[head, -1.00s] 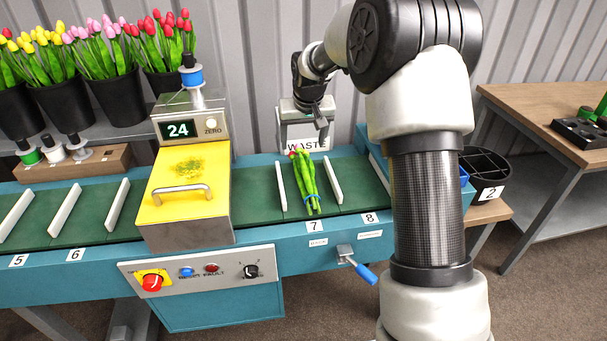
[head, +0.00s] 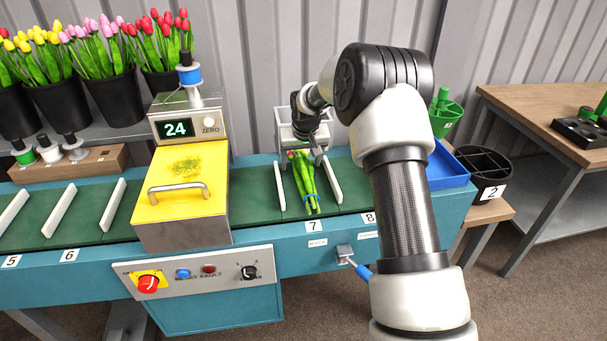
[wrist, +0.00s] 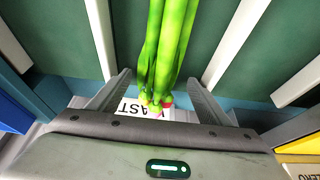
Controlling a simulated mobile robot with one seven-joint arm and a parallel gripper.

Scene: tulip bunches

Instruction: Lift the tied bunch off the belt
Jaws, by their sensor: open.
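The tied tulip bunch (head: 304,184) lies lengthwise on the green belt (head: 258,195) at slot 7, between two white dividers. A blue tie (head: 310,198) shows near its stem end, towards the front. Its pink and red heads point to the back. My gripper (head: 306,155) is open and low over the head end. In the wrist view, the bunch (wrist: 168,45) runs between the two spread fingers of the gripper (wrist: 159,84), with a gap on each side. I cannot tell how far the fingertips are above the belt.
White dividers (head: 280,186) (head: 332,180) stand close on both sides of the bunch. A yellow-topped machine (head: 182,185) reading 24 is to the left. A blue tray (head: 447,168) and a black divided bin (head: 484,170) are to the right. Flower buckets (head: 111,97) stand behind left.

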